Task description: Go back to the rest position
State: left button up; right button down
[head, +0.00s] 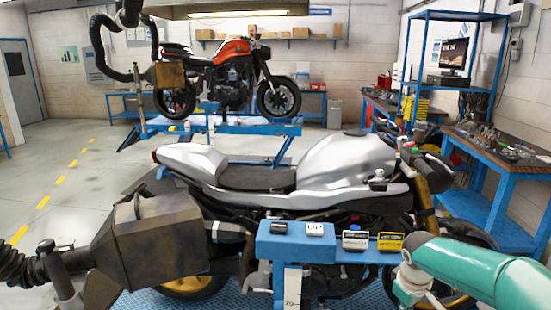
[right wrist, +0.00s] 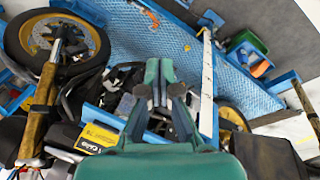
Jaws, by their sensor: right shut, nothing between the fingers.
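My right gripper (right wrist: 163,92) shows in the right wrist view, its teal and dark fingers close together with nothing between them. It hangs above the side of the silver motorcycle (right wrist: 45,110) and the blue textured lift platform (right wrist: 235,82). In the head view my teal right arm comes in from the lower right, in front of the silver motorcycle (head: 345,160); its fingers are not visible there. My left arm and gripper are in neither view.
An exhaust extraction nozzle (head: 150,240) stands at the left. A blue workbench (head: 492,190) is at the right. An orange motorcycle (head: 230,70) stands behind. Floor is open at the left.

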jog(key=s+a+f+g+y, duration=0.2)
jog(key=s+a+f, duration=0.35)
jog(key=f, duration=0.45)
jog(key=s+a+f+g+y, duration=0.1)
jog(key=s+a+f, duration=0.3)
jog(key=a+f, duration=0.4)
jog(key=s+a+f+m+y, duration=0.1)
jog(key=s+a+f+m, duration=0.2)
jog(key=s+a+f, duration=0.2)
jog(key=s+a+f+m+t+y, duration=0.1)
jog(key=s+a+f, duration=0.4)
jog(key=s, duration=0.5)
jog(key=shift+s+f+m+y, duration=0.2)
jog(key=shift+s+m+y, duration=0.3)
jog(key=shift+m, duration=0.6)
jog(key=shift+w, duration=0.1)
